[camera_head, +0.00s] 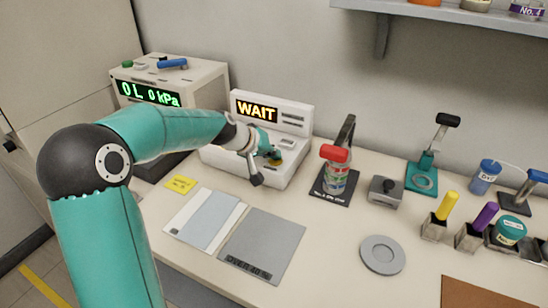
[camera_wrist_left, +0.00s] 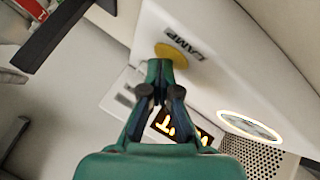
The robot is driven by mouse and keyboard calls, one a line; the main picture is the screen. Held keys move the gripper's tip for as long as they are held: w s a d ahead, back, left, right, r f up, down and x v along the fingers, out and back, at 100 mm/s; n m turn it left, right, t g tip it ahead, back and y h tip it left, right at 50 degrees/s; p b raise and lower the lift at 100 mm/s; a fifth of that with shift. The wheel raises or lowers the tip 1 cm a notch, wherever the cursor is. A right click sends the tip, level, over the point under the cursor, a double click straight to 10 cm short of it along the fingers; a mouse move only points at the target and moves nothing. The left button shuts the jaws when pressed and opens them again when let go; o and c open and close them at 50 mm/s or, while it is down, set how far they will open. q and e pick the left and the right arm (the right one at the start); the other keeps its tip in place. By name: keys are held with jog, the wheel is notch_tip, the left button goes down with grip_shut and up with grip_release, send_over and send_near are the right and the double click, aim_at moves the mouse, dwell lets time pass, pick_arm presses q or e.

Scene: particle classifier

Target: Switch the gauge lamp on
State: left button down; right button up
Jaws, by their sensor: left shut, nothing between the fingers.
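The white gauge device (camera_head: 297,117) with a lit WAIT display (camera_head: 257,110) stands against the back wall. In the left wrist view, a round yellow button (camera_wrist_left: 178,54) sits beside the printed label LAMP (camera_wrist_left: 213,42) on its white face. My left gripper (camera_head: 272,156) is shut and empty, low in front of the device. In the left wrist view its closed fingertips (camera_wrist_left: 160,66) overlap the button's lower edge; I cannot tell whether they touch it. A round gauge face (camera_wrist_left: 250,127) with a bright rim shows to the right there. My right gripper is not in view.
A pressure box (camera_head: 205,82) with a green display stands behind my left arm. Flat sheets (camera_head: 262,240) and a round grey plate (camera_head: 382,254) lie in front.

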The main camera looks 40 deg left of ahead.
pick_arm(q)
jog(key=shift+r+p, duration=1.05)
jog(key=shift+r, duration=0.2)
jog(key=shift+r+p, duration=2)
jog(key=shift+r, duration=0.5)
